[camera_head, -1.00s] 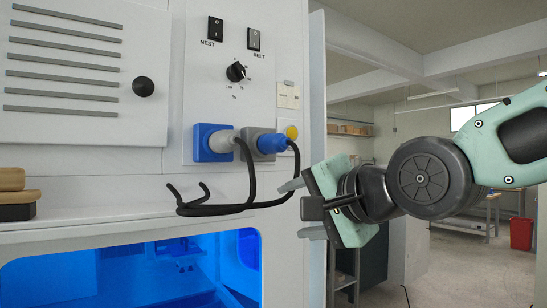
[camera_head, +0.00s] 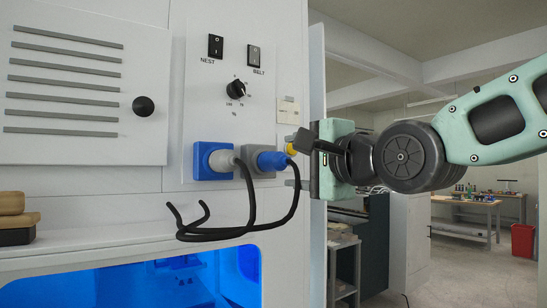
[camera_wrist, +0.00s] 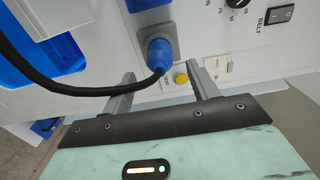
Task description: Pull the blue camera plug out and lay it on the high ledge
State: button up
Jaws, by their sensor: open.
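The blue plug (camera_head: 272,161) sits in a grey socket (camera_head: 262,172) on the white machine front, with a black cable hanging from it. In the wrist view the blue plug (camera_wrist: 157,56) is in its grey socket, ahead of the fingers and slightly left of their midline. My gripper (camera_head: 291,163) is open and empty just right of the plug; its fingers (camera_wrist: 163,72) are apart, not around the plug. A shelf-like ledge (camera_head: 110,232) runs below the panel; I cannot tell whether it is the high ledge.
A grey-white plug (camera_head: 224,160) sits in a blue socket (camera_head: 203,175) to the left, its cable looping beside the other. A yellow button (camera_head: 291,149) is close to my gripper. Switches and a dial (camera_head: 236,90) are above.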

aim_at(276, 162)
jog(key=shift+p+x, duration=0.4)
jog(key=shift+x, duration=3.1)
jog(key=shift+b, duration=0.7)
jog(key=c, duration=1.3)
jog(key=shift+s, duration=0.1)
jog(key=shift+b+v, duration=1.45)
jog(key=shift+v, duration=1.45)
